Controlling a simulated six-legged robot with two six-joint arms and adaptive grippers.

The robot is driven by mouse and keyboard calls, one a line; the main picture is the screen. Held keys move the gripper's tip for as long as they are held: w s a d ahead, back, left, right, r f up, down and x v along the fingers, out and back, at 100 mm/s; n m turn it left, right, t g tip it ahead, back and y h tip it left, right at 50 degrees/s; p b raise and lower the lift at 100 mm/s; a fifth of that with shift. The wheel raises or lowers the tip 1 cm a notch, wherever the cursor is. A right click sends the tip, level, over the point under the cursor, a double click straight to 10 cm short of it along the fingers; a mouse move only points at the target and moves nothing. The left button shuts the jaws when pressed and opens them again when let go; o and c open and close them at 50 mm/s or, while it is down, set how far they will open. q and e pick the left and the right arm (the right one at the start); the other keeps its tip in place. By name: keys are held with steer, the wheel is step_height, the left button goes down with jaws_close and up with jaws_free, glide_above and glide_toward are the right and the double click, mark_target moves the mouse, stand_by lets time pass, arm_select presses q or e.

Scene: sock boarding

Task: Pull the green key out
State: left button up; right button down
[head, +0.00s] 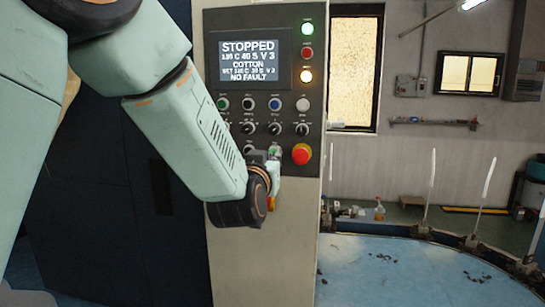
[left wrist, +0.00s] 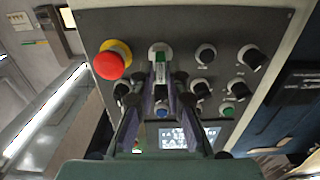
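The green key (left wrist: 160,56) sits in a round switch on the grey control panel, beside the red mushroom button. In the left wrist view, my left gripper (left wrist: 161,75) has its fingertips drawn close together at the key, one on each side. It looks shut on the key, though the exact contact is partly hidden by the fingers. In the head view, my left gripper (head: 271,178) is at the panel's lower part, where a bit of green (head: 274,150) shows above it. My right gripper is in neither view.
The red button (head: 301,154) is close to the right of my gripper in the head view. Several knobs and buttons (head: 275,128) surround the switch. The screen (head: 248,64) reads STOPPED and NO FAULT. A round blue table (head: 400,270) stands at the right.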

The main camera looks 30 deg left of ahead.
arm_select(q)
steer(key=shift+x, duration=1.05)
steer(key=shift+s, duration=0.15)
stand_by(0.4)
steer(key=shift+c, duration=0.3)
jaws_close()
steer(key=shift+s+d, duration=0.1)
steer(key=shift+s, duration=0.2)
steer(key=shift+s+d, duration=0.15)
steer(key=shift+s, duration=0.45)
steer(key=shift+s, duration=0.2)
steer(key=shift+v, duration=0.75)
